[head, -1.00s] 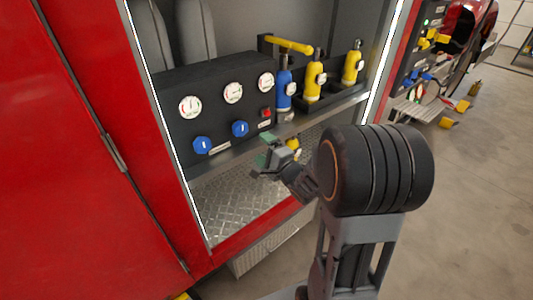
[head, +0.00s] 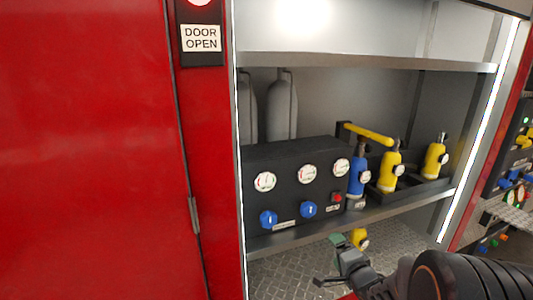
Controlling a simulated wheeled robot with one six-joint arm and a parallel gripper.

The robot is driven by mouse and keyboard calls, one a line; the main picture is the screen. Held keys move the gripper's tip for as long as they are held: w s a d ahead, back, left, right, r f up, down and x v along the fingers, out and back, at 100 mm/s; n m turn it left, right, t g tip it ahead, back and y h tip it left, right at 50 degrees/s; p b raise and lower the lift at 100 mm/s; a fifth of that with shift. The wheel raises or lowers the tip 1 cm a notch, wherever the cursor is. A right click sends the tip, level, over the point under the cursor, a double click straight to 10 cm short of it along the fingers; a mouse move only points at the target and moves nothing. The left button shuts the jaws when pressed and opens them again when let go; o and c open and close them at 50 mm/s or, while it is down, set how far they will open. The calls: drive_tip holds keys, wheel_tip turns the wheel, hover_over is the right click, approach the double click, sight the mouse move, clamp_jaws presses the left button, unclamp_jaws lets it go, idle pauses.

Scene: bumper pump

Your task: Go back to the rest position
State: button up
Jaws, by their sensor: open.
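My gripper (head: 328,262) is at the lower middle of the head view, in front of the compartment's lower opening and below the shelf edge. Its jaws are apart and I see nothing held between them. My dark arm link fills the lower right corner. Behind and above my gripper, a black control panel (head: 290,187) with three white gauges (head: 307,174), two blue knobs (head: 309,209) and a red button (head: 337,198) stands on the shelf.
Right of the panel stand a blue cylinder (head: 357,178) with a yellow lever (head: 368,134) above it and two yellow cylinders (head: 390,174). A yellow item (head: 359,238) hangs below the shelf (head: 300,236). A red door (head: 85,150) fills the left. A sign (head: 201,38) reads "DOOR OPEN".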

drive_tip(key=s+d+f+n+g+h, duration=0.4)
drive_tip(key=s+f+n+g+h, duration=0.15)
drive_tip(key=s+g, duration=0.2)
drive_tip(key=s+a+r+n+g+y, duration=0.2)
drive_tip(key=s+a+r+n+g, duration=0.2)
drive_tip(key=s+a+r+n, duration=0.4)
drive_tip(key=s+a+r, duration=0.1)
drive_tip(key=s+a, duration=0.1)
drive_tip(key=shift+s+a+y, duration=0.25)
drive_tip(key=shift+s+y, duration=0.1)
drive_tip(key=shift+s, duration=0.05)
idle(0.8)
